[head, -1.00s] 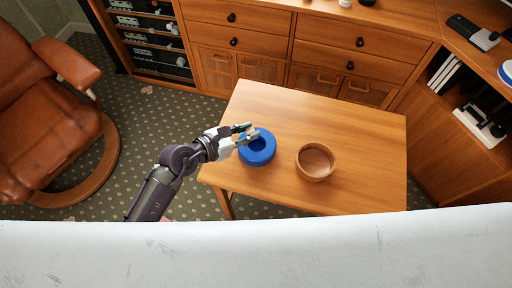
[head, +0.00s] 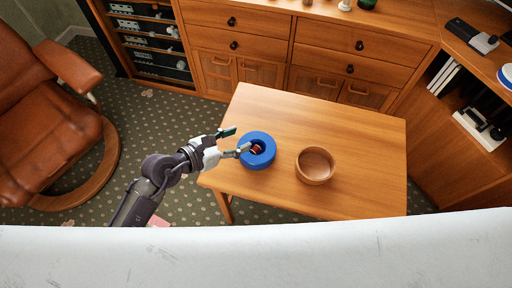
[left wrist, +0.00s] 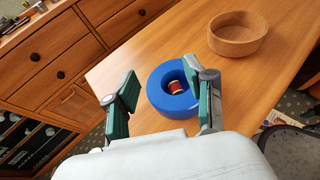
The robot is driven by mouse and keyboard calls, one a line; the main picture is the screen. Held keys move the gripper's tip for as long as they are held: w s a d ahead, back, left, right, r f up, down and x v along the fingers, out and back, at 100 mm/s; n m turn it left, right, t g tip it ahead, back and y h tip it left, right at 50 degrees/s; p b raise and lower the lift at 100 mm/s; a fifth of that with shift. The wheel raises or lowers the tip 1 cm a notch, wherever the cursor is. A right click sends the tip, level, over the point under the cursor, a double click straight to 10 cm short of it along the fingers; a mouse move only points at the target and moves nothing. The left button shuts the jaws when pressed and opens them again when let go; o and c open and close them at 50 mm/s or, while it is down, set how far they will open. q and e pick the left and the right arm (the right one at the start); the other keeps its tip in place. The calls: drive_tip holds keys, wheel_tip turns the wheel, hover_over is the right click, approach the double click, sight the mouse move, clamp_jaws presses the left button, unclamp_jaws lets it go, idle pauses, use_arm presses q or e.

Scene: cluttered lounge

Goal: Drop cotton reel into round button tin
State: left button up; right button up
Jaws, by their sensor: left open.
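The thick-walled round blue tin (head: 269,159) stands on the wooden table, near its left side; it also shows in the left wrist view (left wrist: 160,100). The cotton reel (head: 257,149), red with pale ends, is inside the tin's central opening. In the left wrist view the reel (left wrist: 176,87) shows clear of both fingers. My left gripper (head: 239,140) is open and empty at the tin's left side, its fingers spread apart. In the left wrist view the right finger overlaps the tin's edge; I cannot tell whether it touches. My right gripper is not in view.
A round wooden bowl (head: 315,180) stands on the table (head: 365,150) right of the tin. The table's right part is clear. Wooden drawers (head: 340,45) stand behind, a brown leather chair (head: 40,110) at the left. A white surface (head: 250,255) crosses the foreground.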

use_arm(q)
drive_tip(key=v, duration=0.8)
drive_tip(key=shift+r, duration=0.1)
